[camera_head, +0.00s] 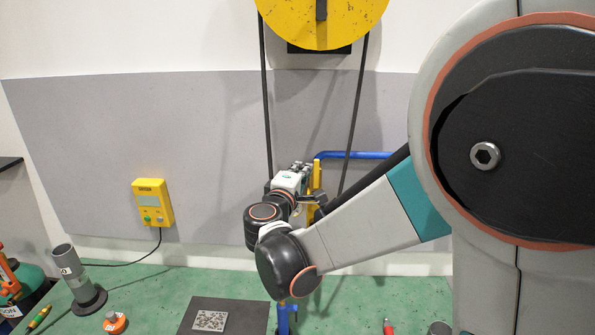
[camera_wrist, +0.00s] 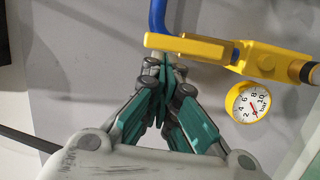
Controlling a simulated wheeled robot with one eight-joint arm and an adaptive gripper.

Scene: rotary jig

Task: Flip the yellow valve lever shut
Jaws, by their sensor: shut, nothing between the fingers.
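The yellow valve lever (camera_wrist: 192,48) shows in the wrist view as a flat bar. It stretches left from the yellow valve body (camera_wrist: 275,62), roughly in line with it, and its left end passes in front of the blue pipe (camera_wrist: 157,15). My gripper (camera_wrist: 165,64) is shut and empty, with its fingertips just below the left part of the lever. I cannot tell whether they touch it. In the head view, yellow valve parts (camera_head: 317,178) show beside my gripper, and my arm hides much of the valve.
A round gauge (camera_wrist: 248,103) sits beside the valve body. In the head view, a large yellow wheel (camera_head: 322,18) with two dark lines hangs above. A yellow control box (camera_head: 152,203) is on the wall at left.

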